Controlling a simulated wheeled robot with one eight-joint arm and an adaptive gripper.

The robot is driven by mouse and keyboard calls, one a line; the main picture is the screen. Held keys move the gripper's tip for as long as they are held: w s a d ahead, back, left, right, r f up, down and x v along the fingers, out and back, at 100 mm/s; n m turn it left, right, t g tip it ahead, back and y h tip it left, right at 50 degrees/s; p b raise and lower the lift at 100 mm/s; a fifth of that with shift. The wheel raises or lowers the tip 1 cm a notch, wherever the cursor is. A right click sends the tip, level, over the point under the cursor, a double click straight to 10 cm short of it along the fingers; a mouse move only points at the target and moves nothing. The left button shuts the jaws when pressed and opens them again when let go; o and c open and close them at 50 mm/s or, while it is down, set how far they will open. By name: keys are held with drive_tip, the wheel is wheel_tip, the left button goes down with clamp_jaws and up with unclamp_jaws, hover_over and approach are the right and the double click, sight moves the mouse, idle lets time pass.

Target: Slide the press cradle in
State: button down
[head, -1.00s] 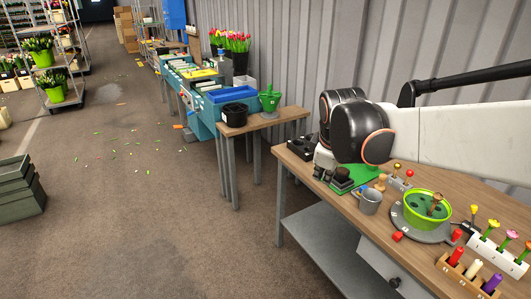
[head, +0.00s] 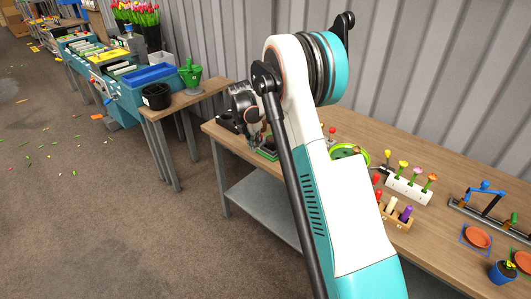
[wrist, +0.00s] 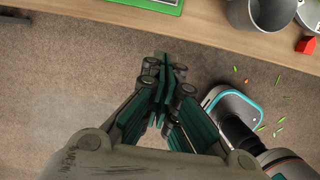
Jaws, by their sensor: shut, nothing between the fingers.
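I cannot pick out the press cradle for certain. A small green-edged piece (head: 268,153) lies at the near left part of the workbench, partly hidden by my arm. A green-edged plate also shows at the top of the wrist view (wrist: 150,4), cut off by the frame edge. My gripper (wrist: 166,72) is shut and empty, its fingers together over the floor just in front of the bench edge. In the head view my arm reaches across the bench and covers much of its middle.
The wooden workbench (head: 350,128) carries a block of flowers (head: 408,188), a peg rack (head: 397,211) and a green bowl (head: 345,151). A grey mug (wrist: 262,12) and red piece (wrist: 306,45) are near the bench edge. The floor left of the bench is open.

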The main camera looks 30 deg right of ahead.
sight(286, 146)
drive_tip(key=b+x, duration=0.1)
drive_tip(key=x, duration=0.2)
drive_tip(key=d+b+x, duration=0.1)
drive_tip(key=x, duration=0.3)
drive_tip(key=d+b+x, duration=0.1)
drive_tip(key=x, duration=0.3)
drive_tip(key=shift+w+d+r+b, duration=0.15)
drive_tip(key=shift+w+d+b, duration=0.05)
drive_tip(key=shift+w+b, duration=0.2)
drive_tip(key=shift+w+d+r, duration=0.15)
drive_tip(key=shift+w+d, duration=0.1)
drive_tip(key=shift+d, duration=0.4)
drive_tip(key=shift+w+d, duration=0.15)
drive_tip(key=shift+d, duration=0.25)
drive_tip(key=w+d, duration=0.1)
drive_tip(key=d, duration=0.2)
drive_tip(key=w+d, duration=0.1)
drive_tip(key=d, duration=0.3)
drive_tip(key=w+d, duration=0.2)
drive_tip(key=d, duration=0.2)
drive_tip(key=shift+d, duration=0.25)
drive_tip(key=shift+w+d, duration=0.25)
drive_tip(key=shift+d, duration=0.1)
